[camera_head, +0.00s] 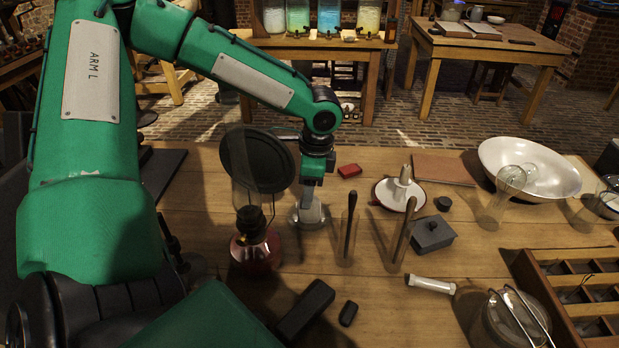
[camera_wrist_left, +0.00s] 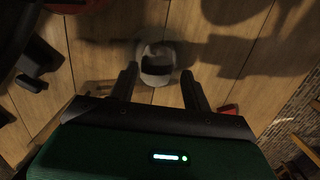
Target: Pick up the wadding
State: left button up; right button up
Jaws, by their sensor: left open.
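The wadding (camera_head: 308,212) looks like a pale clump in a small round dish on the wooden bench; where one ends and the other begins is unclear. My left gripper (camera_head: 309,200) points straight down over it. In the left wrist view the pale wadding (camera_wrist_left: 157,62) shows just beyond and between the two dark, spread fingers of the left gripper (camera_wrist_left: 158,78). The fingers stand apart with visible room on each side of it, and I see no grip. My right gripper is not identifiable in either view.
A red-based lamp (camera_head: 255,252) stands close at the left front. A glass tube with a rod (camera_head: 347,232) stands close at the right. A black block (camera_head: 305,310) is in front.

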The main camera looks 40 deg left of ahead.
pick_arm(q)
notch_tip(320, 180, down, 4)
jog(key=shift+s+d+f+b, duration=0.1)
jog(key=shift+d+f+b, duration=0.05)
jog(key=shift+b, duration=0.25)
jog(key=shift+f, duration=0.55)
jog(key=shift+c, duration=0.9)
jog(key=c, duration=0.5)
pick_arm(e)
jog(key=shift+v, duration=0.95)
